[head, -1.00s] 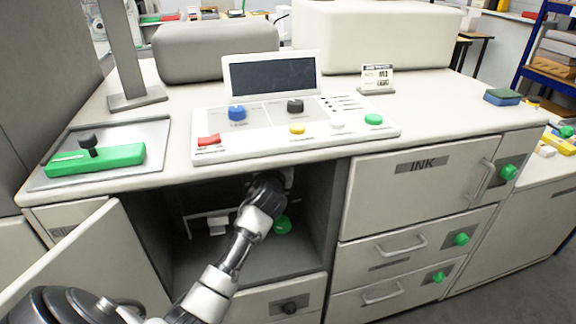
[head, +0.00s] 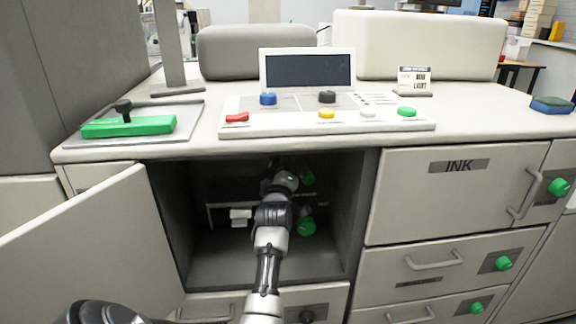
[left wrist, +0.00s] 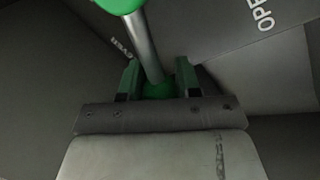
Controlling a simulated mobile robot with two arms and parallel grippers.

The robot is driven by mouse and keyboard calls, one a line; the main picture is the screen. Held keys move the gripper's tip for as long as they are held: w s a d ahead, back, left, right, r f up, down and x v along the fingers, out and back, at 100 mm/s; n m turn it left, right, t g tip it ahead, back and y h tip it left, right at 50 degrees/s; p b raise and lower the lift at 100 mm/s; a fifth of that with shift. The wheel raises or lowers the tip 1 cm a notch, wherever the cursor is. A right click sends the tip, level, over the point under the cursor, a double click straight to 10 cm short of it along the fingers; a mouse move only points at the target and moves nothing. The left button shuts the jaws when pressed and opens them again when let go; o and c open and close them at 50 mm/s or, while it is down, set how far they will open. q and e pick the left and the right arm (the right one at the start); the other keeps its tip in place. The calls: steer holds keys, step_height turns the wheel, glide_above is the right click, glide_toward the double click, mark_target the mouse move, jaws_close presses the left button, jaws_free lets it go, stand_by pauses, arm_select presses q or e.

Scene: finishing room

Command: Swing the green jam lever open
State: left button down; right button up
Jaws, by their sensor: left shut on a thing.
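The green jam lever shows in the left wrist view as a metal rod (left wrist: 146,45) with a green end between my fingertips and a larger green part (left wrist: 120,4) at the top edge. My left gripper (left wrist: 159,82) is shut on the lever's green end. In the head view my left arm reaches into the open compartment, and its fingertips are mostly hidden in the dark. A green part (head: 308,178) shows beside the wrist, and a larger green knob (head: 307,226) lower down; I cannot tell which belongs to the lever. My right gripper is not in view.
The compartment door (head: 95,245) stands open at the left. The ink cabinet (head: 450,205) and drawers (head: 440,262) are at the right. Above, the counter carries a control panel (head: 330,125) and a green-handled plate (head: 130,125). A white part (head: 240,214) sits inside the compartment.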

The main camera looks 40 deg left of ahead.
arm_select(q)
steer(key=n, duration=0.1)
steer(key=f+n+y, duration=0.1)
steer(key=f+n+b, duration=0.1)
steer(key=n, duration=0.1)
steer(key=shift+s+a+g+y, duration=0.3)
steer(key=shift+s+g+y, duration=0.05)
steer(key=shift+g+y, duration=0.05)
steer(key=shift+s+a+f+n+g+y+b, duration=0.1)
steer(key=shift+f+n+g+y+b, duration=0.35)
steer(key=shift+n, duration=0.65)
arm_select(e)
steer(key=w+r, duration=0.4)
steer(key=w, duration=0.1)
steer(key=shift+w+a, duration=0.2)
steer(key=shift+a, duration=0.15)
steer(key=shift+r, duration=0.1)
arm_select(q)
steer(key=c, duration=0.8)
jaws_free()
steer(key=shift+f, duration=0.1)
